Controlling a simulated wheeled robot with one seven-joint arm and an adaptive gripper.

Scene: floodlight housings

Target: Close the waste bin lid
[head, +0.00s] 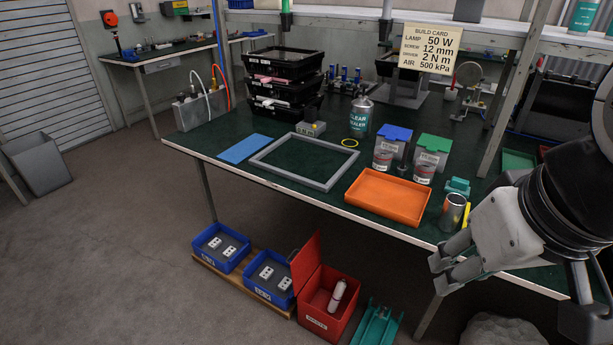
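The red waste bin (326,317) stands on the floor in front of the workbench, with a "WASTE" label on its front. Its red lid (306,262) is open and stands up, tilted, along the bin's left side. A white bottle (337,294) shows inside the bin. My gripper (438,274) is at the right, above and to the right of the bin and apart from it. Its two fingers are spread with a gap between them, and nothing shows in its grasp.
Blue crates (269,278) holding white socket-like plates stand left of the bin, close to the lid. A green tray-like piece (377,325) lies right of the bin. The workbench edge (330,217) runs above, with an orange tray (388,195).

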